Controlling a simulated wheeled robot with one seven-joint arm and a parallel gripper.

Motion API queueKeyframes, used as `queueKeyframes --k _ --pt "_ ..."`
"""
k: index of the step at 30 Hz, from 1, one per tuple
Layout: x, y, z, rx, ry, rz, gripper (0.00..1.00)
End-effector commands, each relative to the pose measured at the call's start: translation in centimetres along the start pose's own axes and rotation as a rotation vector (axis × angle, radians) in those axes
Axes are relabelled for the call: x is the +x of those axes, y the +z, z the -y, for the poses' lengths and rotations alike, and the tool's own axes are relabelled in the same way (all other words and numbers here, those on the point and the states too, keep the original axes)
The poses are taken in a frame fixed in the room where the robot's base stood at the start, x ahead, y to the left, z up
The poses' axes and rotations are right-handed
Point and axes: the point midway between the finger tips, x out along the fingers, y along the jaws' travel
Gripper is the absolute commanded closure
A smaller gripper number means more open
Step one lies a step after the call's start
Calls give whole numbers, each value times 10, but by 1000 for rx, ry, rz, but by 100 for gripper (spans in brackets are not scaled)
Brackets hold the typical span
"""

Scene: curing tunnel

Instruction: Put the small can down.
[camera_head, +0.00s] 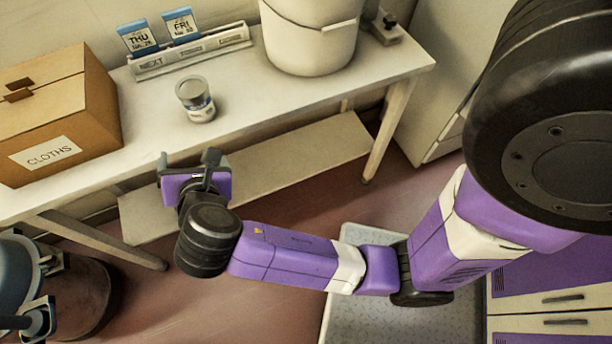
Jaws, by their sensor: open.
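The small can (196,99) stands upright on the white table (262,108), left of the table's middle. The fingers are partly hidden by the purple gripper body.
A cardboard box marked CLOTHS (52,112) stands on the table at left. A white bucket (310,38) stands behind at right. A rack (190,50) with THU and FRI cards is at the back. A lower shelf (290,165) runs under the table. The tabletop right of the can is clear.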

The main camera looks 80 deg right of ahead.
Motion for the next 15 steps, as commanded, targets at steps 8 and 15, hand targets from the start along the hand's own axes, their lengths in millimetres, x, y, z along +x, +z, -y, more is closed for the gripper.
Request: queueKeyframes --k 8,15 --pt "-55 -99 43 600 189 -348 15" --pt "-121 -119 88 1196 204 -634 15"
